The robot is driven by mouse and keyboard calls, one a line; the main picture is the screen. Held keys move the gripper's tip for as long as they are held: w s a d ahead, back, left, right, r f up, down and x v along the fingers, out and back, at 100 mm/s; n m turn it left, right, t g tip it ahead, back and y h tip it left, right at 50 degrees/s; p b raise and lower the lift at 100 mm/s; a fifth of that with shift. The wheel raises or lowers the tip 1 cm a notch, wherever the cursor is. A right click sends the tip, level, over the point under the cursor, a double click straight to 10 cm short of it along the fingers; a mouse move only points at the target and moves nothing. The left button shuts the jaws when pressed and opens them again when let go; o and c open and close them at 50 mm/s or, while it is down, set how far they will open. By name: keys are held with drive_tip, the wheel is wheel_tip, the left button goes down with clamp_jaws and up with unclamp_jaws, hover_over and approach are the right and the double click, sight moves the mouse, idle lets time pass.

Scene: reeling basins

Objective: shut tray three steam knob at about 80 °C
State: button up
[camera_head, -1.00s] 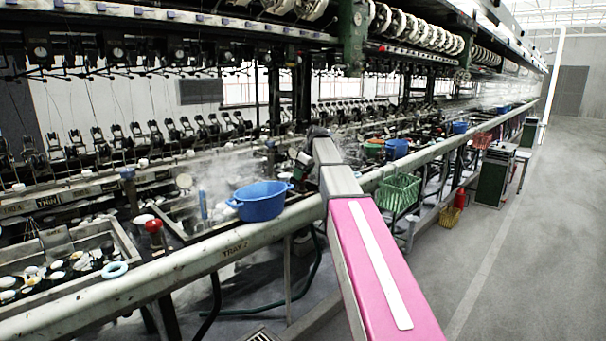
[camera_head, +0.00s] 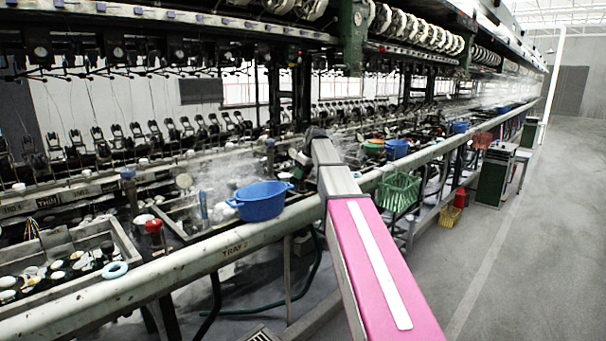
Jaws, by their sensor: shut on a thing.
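My arm reaches from the bottom edge over the front rail (camera_head: 235,248) to the basin line. The dark wrist and gripper (camera_head: 301,158) show at its far end, beyond the blue tub. The fingertips are tiny and mostly hidden by my arm. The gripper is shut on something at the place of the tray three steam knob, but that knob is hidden. A similar red knob (camera_head: 153,227) stands upright at the rail left of the basin marked tray 2. I cannot read any temperature. Pale steam hangs over the tray 2 basin (camera_head: 176,222).
A blue two-handled tub (camera_head: 262,200) sits on the rail left of my arm. The grey floor (camera_head: 530,260) at right is open.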

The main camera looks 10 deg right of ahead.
drive_tip(key=m+h, duration=0.1)
drive_tip(key=m, duration=0.3)
drive_tip(key=shift+s+a+t, duration=0.1)
drive_tip(key=shift+t, duration=0.3)
drive_tip(key=shift+m+h, duration=0.8)
drive_tip(key=shift+m, duration=0.8)
drive_tip(key=o, duration=0.9)
drive_tip(key=v, duration=1)
drive_tip(key=shift+s+r, duration=0.25)
drive_tip(key=shift+r, duration=0.1)
